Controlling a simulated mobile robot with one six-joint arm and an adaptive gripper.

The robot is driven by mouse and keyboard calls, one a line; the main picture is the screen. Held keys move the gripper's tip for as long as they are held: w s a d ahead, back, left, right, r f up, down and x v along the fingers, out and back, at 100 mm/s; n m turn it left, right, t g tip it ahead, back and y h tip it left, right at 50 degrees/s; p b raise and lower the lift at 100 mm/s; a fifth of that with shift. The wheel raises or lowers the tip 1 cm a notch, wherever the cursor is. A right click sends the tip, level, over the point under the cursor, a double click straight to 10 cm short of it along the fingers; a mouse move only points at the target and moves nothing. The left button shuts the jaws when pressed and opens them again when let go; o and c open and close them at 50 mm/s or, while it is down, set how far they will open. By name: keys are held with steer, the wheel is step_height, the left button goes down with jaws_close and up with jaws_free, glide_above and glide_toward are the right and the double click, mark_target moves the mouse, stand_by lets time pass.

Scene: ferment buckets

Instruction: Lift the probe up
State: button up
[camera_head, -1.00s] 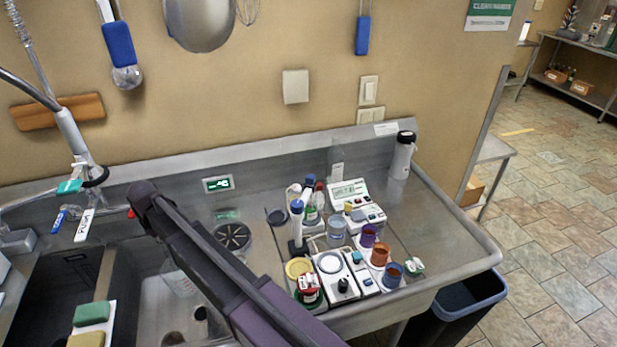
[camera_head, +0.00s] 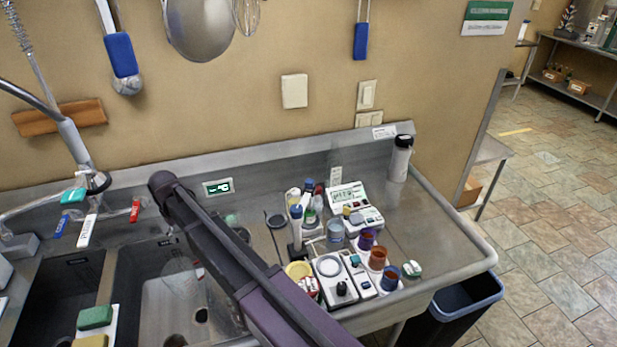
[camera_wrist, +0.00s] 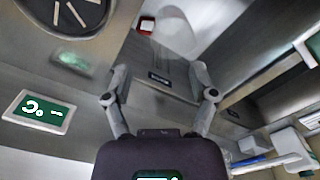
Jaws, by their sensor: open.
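A white upright stick with a blue cap, which looks like the probe (camera_head: 296,222), stands in a dark stand on the steel counter. It is among small bottles, right of my arm in the head view. A white meter with a display (camera_head: 347,197) stands behind it to the right. In the wrist view my gripper (camera_wrist: 159,82) is open and empty, its two fingers wide apart over the sink area. The probe cannot be made out in the wrist view. In the head view my arm reaches up and left, and the gripper is hidden.
Cups (camera_head: 378,257), a stirrer-like device (camera_head: 332,282) and a small white device (camera_head: 359,276) crowd the counter around the probe. Sink basins (camera_head: 160,290) lie left. The counter's right side is clear.

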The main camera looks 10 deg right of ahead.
steer(key=w+d+r+m+p, duration=0.35)
steer(key=d+r+p, duration=0.2)
steer(key=d, duration=0.45)
steer(key=w+d+r+m+p, duration=0.35)
steer(key=d+r+p, duration=0.2)
steer(key=d, duration=0.45)
step_height(320, 180, up, 10)
steer(key=m+p, duration=0.7)
steer(key=p, duration=0.2)
glide_above(310, 181)
steer(key=shift+f, duration=0.2)
steer(key=shift+a+f+b, duration=0.1)
steer(key=shift+f+b, duration=0.05)
steer(key=shift+b, duration=0.3)
step_height(310, 181, down, 14)
steer(key=b, duration=1.3)
steer(key=shift+r, duration=0.25)
steer(key=shift+r, duration=0.1)
jaws_close()
